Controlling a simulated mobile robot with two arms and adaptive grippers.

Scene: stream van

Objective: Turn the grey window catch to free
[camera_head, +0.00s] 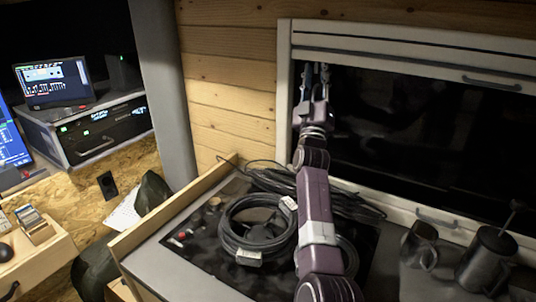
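The window (410,130) is a dark pane in a pale frame on the right. Grey bar-shaped fittings sit on its top rail (491,84) and its bottom rail (436,220); I cannot tell whether either is the catch. My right gripper (316,72) is raised at the window's upper left corner, close to the left frame post. Its two fingers point up, apart, with nothing visible between them. My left gripper is out of view.
Coiled black cables (257,228) lie on the dark counter panel below my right arm. A dark mug (420,244) and a press-like pot (486,260) stand at the lower right. A radio unit (105,125) with a screen (53,82) stands at the left.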

